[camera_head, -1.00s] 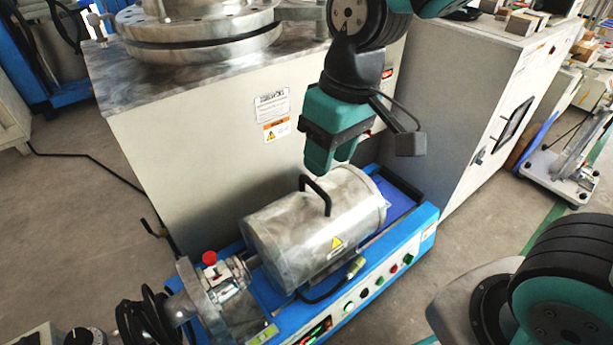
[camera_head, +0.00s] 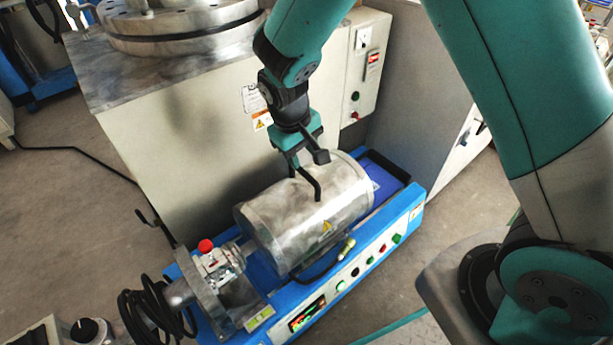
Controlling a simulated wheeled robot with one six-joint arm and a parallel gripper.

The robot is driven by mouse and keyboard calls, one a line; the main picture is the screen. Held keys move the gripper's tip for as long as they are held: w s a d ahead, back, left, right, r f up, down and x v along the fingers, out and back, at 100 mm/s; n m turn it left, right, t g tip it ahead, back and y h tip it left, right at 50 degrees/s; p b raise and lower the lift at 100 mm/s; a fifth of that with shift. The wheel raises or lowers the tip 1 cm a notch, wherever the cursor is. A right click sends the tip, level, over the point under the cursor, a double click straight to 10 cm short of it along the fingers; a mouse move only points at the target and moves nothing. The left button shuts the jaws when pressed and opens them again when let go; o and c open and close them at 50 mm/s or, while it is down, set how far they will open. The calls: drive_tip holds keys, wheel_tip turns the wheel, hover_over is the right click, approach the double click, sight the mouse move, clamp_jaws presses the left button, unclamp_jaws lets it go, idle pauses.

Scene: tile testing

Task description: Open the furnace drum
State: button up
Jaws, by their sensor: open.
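The furnace drum (camera_head: 300,215) is a shiny metal cylinder lying on its side on a blue base (camera_head: 396,222), and it looks closed. A black bent handle (camera_head: 313,184) stands up from its top. My gripper (camera_head: 291,170) is open, pointing down just above the drum, at the upper left end of the handle. The fingertips overlap the handle's end in this view; I cannot tell whether they touch it or straddle it. My arm reaches in from the upper right.
A large cream cabinet (camera_head: 190,150) with a round metal flange (camera_head: 180,25) on top stands right behind the drum. Buttons (camera_head: 355,272) line the base's front. A red-topped valve (camera_head: 206,246) and coiled black cables (camera_head: 150,318) are at left. Open floor lies in front.

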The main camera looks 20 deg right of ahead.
sight(307, 175)
drive_tip(key=f, duration=0.2)
drive_tip(key=d+f+b, duration=0.1)
drive_tip(key=f, duration=0.2)
drive_tip(key=f+b, duration=0.1)
drive_tip(key=f, duration=0.1)
drive_tip(key=shift+w+d+f, duration=0.15)
drive_tip(key=shift+w, duration=0.1)
clamp_jaws()
